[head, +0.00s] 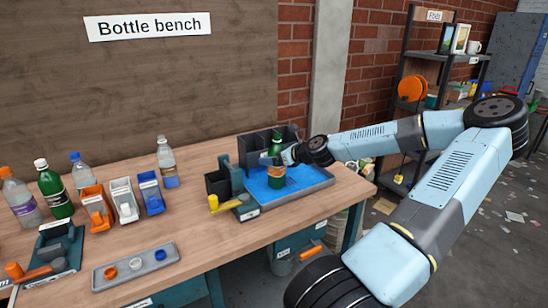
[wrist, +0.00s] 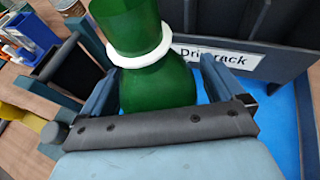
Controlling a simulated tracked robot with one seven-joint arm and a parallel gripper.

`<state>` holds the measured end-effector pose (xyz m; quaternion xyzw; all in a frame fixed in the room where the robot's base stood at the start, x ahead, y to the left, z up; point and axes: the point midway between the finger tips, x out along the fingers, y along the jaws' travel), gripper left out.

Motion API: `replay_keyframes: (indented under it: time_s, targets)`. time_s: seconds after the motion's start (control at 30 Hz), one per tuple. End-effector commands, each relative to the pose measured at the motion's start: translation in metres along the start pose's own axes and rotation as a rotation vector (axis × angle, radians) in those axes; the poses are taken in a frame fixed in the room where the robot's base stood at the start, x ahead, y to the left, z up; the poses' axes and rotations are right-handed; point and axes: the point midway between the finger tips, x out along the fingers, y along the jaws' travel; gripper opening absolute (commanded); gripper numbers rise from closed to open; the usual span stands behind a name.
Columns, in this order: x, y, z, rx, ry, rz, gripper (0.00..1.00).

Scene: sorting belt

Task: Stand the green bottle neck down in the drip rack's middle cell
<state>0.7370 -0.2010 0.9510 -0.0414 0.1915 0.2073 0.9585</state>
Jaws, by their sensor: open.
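The green bottle (head: 277,146) is over the blue-floored tray (head: 318,185), at the front of the dark drip rack (head: 252,148). Its lower part shows an orange-and-green band. In the wrist view the green bottle (wrist: 158,88) has a white ring, with narrower green glass above it and a wider shoulder below. My gripper (wrist: 160,80) is open, one finger on each side of the shoulder; contact cannot be told. My gripper (head: 287,156) reaches it from the right in the head view. The rack's cells are largely hidden, and the bottle's lower end is hidden in the wrist view.
A dark holder (head: 218,183) and a yellow-handled tool (head: 226,205) stand left of the tray. Another green bottle (head: 55,195), clear bottles, and orange, white and blue bins (head: 151,193) stand further left. A grey tray (head: 135,267) lies at the front. The bench (head: 215,240) is bare before the holder.

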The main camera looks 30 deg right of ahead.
Motion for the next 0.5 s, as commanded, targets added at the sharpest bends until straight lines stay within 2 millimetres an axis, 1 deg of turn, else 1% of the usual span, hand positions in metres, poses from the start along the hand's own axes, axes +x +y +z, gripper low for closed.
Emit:
replay_keyframes:
  time_s: [0.17,0.27,0.37,0.5]
  targets:
    - [-0.001,0.000,0.002,-0.002,0.000,0.000,0.96]
    - [-0.007,0.000,0.002,0.001,0.000,-0.001,0.96]
    - [-0.018,0.000,0.002,0.000,0.000,-0.002,0.96]
    - [-0.038,-0.001,0.001,0.001,0.000,-0.003,0.96]
